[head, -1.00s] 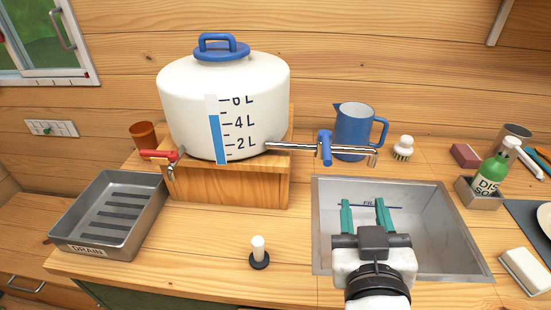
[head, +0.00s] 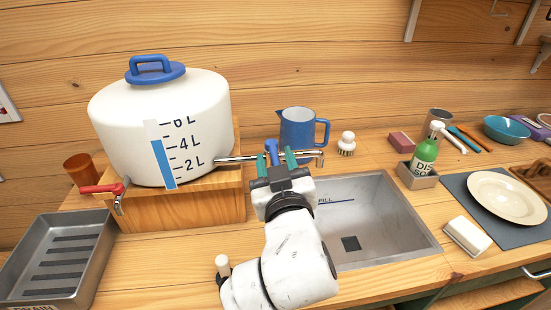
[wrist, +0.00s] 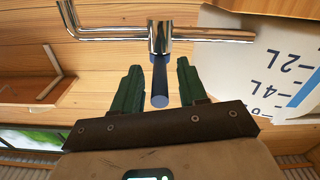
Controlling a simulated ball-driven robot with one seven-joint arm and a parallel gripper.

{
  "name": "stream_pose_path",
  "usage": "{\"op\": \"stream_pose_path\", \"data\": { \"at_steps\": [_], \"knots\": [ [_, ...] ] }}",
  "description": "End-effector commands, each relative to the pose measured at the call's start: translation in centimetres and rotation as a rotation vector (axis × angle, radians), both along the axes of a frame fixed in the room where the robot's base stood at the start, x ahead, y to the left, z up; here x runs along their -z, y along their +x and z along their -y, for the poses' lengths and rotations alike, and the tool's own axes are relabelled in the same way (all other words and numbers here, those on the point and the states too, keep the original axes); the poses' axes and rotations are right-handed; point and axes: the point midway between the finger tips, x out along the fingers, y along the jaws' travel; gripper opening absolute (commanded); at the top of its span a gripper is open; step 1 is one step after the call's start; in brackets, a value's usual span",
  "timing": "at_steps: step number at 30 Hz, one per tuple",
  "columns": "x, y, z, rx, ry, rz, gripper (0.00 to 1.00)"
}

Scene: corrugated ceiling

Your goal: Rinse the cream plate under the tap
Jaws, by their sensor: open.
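The cream plate (head: 507,196) lies on a dark mat at the right in the head view. The metal tap (head: 244,158) runs from the white water tank (head: 165,125) out over the left part of the sink (head: 375,215). My gripper (head: 275,160) is open at the tap's blue lever (head: 271,150). In the wrist view the lever (wrist: 160,85) stands between the two green fingers (wrist: 158,88), with a gap on each side. The tap pipe (wrist: 200,34) crosses beyond the fingertips. No water shows at the spout.
A blue jug (head: 298,130) stands close behind the tap. A drain tray (head: 55,258) is at the left. The sink is empty.

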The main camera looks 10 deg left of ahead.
Motion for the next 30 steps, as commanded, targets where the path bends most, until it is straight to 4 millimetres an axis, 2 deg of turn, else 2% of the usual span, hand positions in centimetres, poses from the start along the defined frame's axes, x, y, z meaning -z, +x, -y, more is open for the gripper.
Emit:
{"op": "stream_pose_path", "data": {
  "at_steps": [9,22,30],
  "knots": [
    [0.02,0.28,-0.07,0.0,0.0,0.0,0.42],
    [0.02,0.25,-0.08,0.0,0.0,0.0,0.02],
    [0.02,0.25,-0.09,0.0,0.0,0.0,0.0]
  ]
}}
